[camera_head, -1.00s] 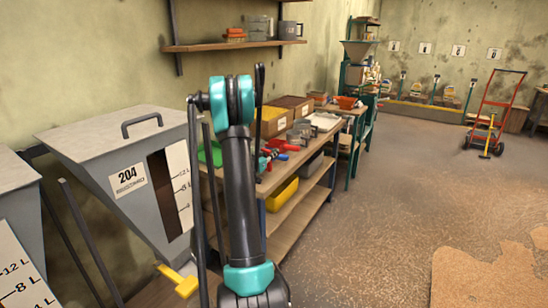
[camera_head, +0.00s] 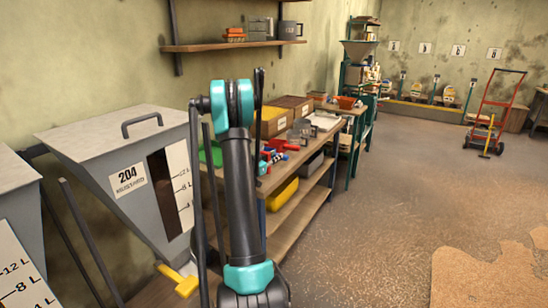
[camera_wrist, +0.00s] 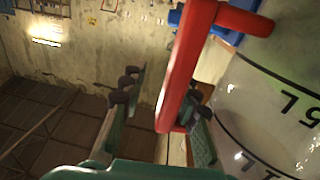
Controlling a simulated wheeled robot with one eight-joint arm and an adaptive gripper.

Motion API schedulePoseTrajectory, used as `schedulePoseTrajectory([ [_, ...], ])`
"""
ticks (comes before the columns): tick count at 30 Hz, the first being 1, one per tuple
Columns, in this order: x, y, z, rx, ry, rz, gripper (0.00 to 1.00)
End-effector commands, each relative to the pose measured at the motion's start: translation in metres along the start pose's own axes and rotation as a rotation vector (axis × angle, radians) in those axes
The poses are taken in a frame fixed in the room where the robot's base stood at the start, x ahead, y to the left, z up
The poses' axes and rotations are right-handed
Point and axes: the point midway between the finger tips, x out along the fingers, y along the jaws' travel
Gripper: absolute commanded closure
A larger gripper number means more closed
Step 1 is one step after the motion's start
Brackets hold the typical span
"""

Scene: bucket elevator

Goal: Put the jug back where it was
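In the wrist view a pale, see-through curved vessel with black litre marks (camera_wrist: 270,105), apparently the jug, fills the right side. A red bar (camera_wrist: 190,60), which looks like its handle, runs down the middle of the view. My gripper (camera_wrist: 163,108) has its two dark-padded fingers apart. The red bar lies between them in the picture, nearer the right finger and partly covering it. I cannot tell whether they touch. In the head view red and blue parts (camera_head: 281,144) show just right of my arm, above the bench; the jug's body is not clear there.
The bench (camera_head: 285,166) holds bins and boxes, with a yellow bin (camera_head: 282,194) below. A wall shelf (camera_head: 232,46) carries a grey mug (camera_head: 290,30). A grey hopper marked 204 (camera_head: 125,160) stands left. Open floor (camera_head: 385,200) lies to the right, with a red hand truck (camera_head: 490,115) beyond.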

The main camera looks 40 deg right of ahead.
Motion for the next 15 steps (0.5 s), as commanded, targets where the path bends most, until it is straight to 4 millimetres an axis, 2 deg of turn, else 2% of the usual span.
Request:
schedulePoseTrajectory([
  [5,-0.023,-0.001,0.001,0.0,0.0,-0.003,0.69],
  [15,-0.099,-0.002,0.001,0.0,0.0,-0.004,0.69],
])
